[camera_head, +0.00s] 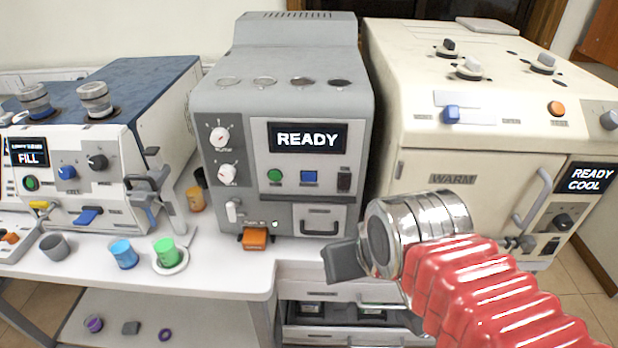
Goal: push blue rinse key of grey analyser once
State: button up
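The grey analyser (280,95) stands on the white bench in the middle of the head view. Its dark display reads READY. My gripper (342,262) is low and to the right of the key, in front of the bench edge and apart from the analyser. Its dark finger part points left. Only one side of the fingers shows, so whether it is open or shut cannot be told.
A cream machine (480,110) stands close on the right, with a protruding handle. A white and blue machine (90,150) stands on the left. An orange block (255,238) sits low at the analyser's front. A blue cup (123,254) and a green cup (167,251) stand on the bench.

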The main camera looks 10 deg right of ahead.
grip_shut()
dwell(0.5)
dwell(1.2)
